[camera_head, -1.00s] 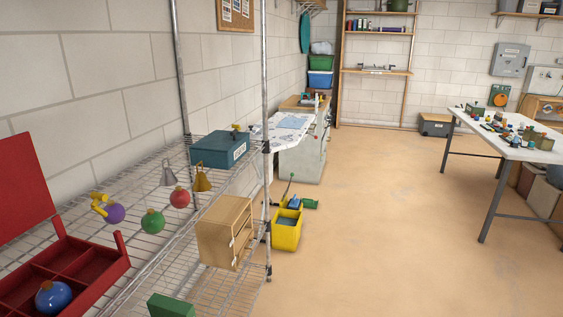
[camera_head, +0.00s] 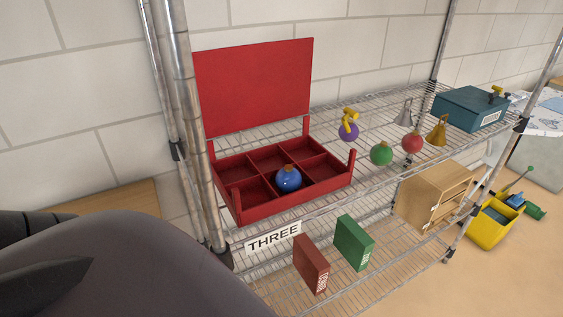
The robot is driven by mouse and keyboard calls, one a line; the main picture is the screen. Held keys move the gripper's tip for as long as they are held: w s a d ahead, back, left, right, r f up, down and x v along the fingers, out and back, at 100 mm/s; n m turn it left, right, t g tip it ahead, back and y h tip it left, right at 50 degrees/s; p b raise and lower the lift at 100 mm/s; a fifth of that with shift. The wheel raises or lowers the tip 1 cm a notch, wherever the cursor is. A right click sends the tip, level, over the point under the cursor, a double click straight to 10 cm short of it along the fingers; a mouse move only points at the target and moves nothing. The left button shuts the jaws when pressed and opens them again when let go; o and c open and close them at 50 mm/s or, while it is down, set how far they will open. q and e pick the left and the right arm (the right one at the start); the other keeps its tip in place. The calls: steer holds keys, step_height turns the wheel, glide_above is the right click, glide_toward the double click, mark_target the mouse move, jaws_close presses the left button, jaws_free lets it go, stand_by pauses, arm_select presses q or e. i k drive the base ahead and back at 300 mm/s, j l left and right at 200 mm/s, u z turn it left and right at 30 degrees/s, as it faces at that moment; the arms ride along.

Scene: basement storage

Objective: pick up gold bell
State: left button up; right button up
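The gold bell (camera_head: 437,131) stands on the upper wire shelf, toward its right end, just in front of a teal box and to the right of a red ball ornament (camera_head: 412,142). A silver bell (camera_head: 404,113) stands behind and left of it. A red compartment box (camera_head: 256,211) with its lid raised sits on the shelf's left part, with a blue ball ornament (camera_head: 288,178) in a front compartment. Neither of my grippers is in view. A dark grey part of my body fills the lower left.
The wire shelf also holds a green ball (camera_head: 381,153), a purple ball (camera_head: 348,132) with a yellow piece, and the teal box (camera_head: 470,108). A wooden drawer box (camera_head: 431,194) and two book-like boxes stand on the lower shelf. Metal posts (camera_head: 187,130) bound the rack. A yellow bucket (camera_head: 490,230) stands right.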

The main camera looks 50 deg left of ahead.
mark_target(437, 137)
steer(key=k+l+u, duration=0.1)
steer(key=u, duration=0.4)
steer(key=k+l+u, duration=0.2)
steer(key=u, duration=0.25)
steer(key=k+u, duration=0.15)
steer(key=u, duration=0.35)
steer(key=i+l+u, duration=0.1)
steer(key=l, duration=0.25)
steer(key=i+l+u, duration=0.1)
steer(key=l, duration=0.25)
steer(key=i+l+u, duration=0.1)
steer(key=l, duration=0.25)
steer(key=i+l+u, duration=0.1)
steer(key=l, duration=0.3)
steer(key=i+l+u, duration=0.1)
steer(key=l, duration=0.3)
steer(key=i, duration=0.1)
